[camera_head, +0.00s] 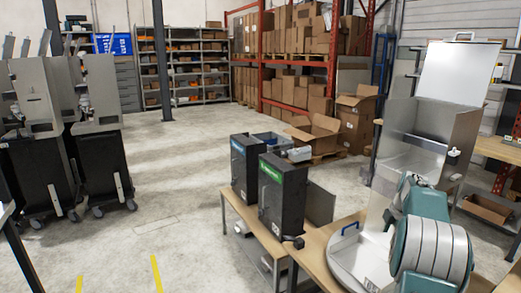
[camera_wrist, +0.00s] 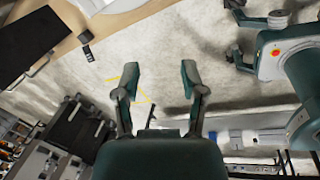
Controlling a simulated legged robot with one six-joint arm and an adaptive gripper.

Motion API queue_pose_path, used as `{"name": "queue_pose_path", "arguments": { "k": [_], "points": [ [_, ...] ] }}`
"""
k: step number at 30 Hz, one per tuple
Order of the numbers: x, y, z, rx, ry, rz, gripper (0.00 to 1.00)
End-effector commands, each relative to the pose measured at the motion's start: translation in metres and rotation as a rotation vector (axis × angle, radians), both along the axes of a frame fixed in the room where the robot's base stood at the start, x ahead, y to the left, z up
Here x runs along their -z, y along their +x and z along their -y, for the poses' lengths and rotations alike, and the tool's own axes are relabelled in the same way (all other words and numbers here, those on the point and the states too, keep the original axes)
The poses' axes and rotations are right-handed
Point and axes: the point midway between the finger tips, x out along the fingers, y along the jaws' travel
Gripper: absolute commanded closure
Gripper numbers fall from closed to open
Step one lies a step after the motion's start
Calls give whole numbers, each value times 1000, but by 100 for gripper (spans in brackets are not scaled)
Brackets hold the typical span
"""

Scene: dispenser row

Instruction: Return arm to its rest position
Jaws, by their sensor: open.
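In the wrist view my gripper (camera_wrist: 160,72) has its two teal fingers spread well apart, with nothing between them. Pale concrete floor shows beyond the fingertips, with a yellow floor line near the left finger. In the head view my teal and grey-white arm (camera_head: 432,245) fills the lower right, in front of the wooden bench and a metal open-front unit. The gripper's fingers cannot be made out there. My teal body (camera_wrist: 285,50) shows at the right of the wrist view, apart from the fingers.
Two black dispensers, one with a blue label (camera_head: 244,167) and one with a green label (camera_head: 282,195), stand on a wooden bench (camera_head: 247,222). A white-lidded metal unit (camera_head: 430,140) stands at right. Black wheeled carts (camera_head: 105,165) stand left. The middle floor is clear.

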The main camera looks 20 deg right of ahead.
Motion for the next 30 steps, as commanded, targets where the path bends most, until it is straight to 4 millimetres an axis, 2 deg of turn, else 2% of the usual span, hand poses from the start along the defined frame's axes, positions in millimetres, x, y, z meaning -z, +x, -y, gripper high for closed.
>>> {"name": "queue_pose_path", "arguments": {
  "k": [1, 6, 11, 14, 18, 22, 30],
  "points": [
    [-18, 8, -25, 36, 1, 9, 46],
    [-64, 18, -102, 192, 19, 40, 46],
    [-97, 14, -176, 336, 46, 75, 46],
    [-114, 4, -221, 425, 65, 99, 46],
    [-129, -17, -279, 549, 105, 134, 46],
    [-138, -43, -328, 663, 147, 169, 46],
    [-135, -113, -411, 893, 267, 230, 46]
  ]
}}
